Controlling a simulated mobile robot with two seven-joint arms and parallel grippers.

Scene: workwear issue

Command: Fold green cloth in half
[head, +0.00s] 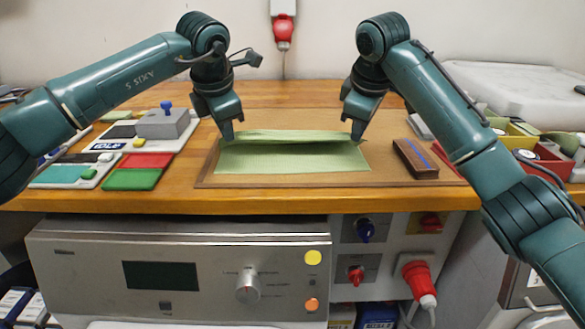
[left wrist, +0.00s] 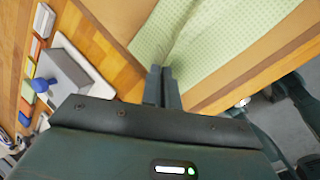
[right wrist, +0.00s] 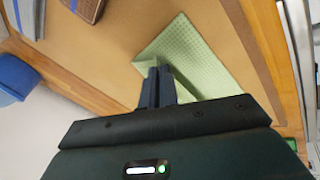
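The green cloth (head: 292,160) lies on a brown board (head: 207,180) on the wooden bench. Its far edge is lifted in a raised fold that spans between my two grippers, with the near part flat on the board. My left gripper (head: 229,138) is shut on the cloth's far left corner; the left wrist view shows its fingers (left wrist: 164,72) together at the cloth (left wrist: 215,35). My right gripper (head: 356,138) is shut on the far right corner; its fingers (right wrist: 157,72) also meet at the cloth (right wrist: 190,50) in the right wrist view. The pinched corners are hidden between the fingers.
A brown block with a blue stripe (head: 416,158) sits on the board's right part. Left of the board are a red and green pad (head: 139,172) and a grey block with a blue knob (head: 163,124). Yellow and red bins (head: 545,165) stand at right.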

